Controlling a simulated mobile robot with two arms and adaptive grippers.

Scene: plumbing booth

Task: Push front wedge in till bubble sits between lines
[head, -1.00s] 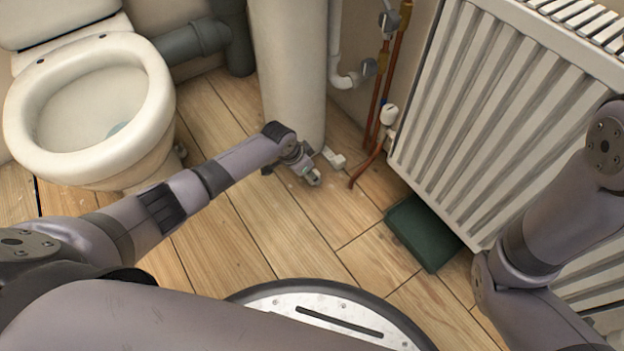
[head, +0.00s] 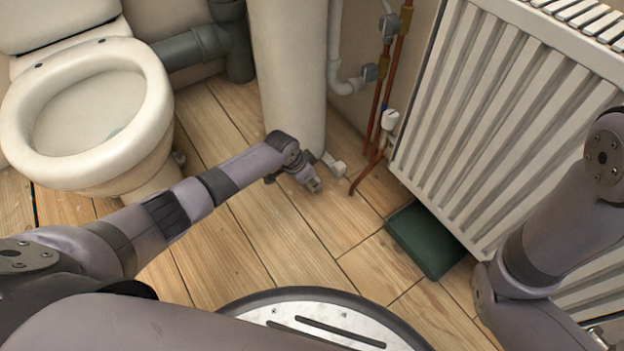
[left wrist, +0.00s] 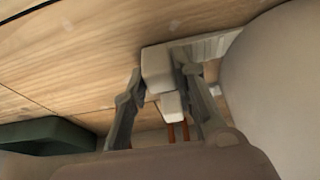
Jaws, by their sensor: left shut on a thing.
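A white, ribbed wedge-like piece (left wrist: 205,47) lies on the wooden floor at the foot of the cream cylinder (head: 290,75). Its blocky end (left wrist: 157,68) sits between my left gripper's fingers (left wrist: 160,82), which are shut on it. In the head view a little of the white piece (head: 336,167) shows beside the cylinder's base, behind my left gripper (head: 314,186). The far end of the piece is hidden by the cylinder. No bubble or level lines can be made out. My right arm comes in at the right, but its gripper is out of view.
A toilet (head: 95,115) stands at left. Copper pipes (head: 378,115) with a white valve head (head: 390,119) rise right of the cylinder, beside a white radiator (head: 490,130). A dark green box (head: 425,238) lies under the radiator.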

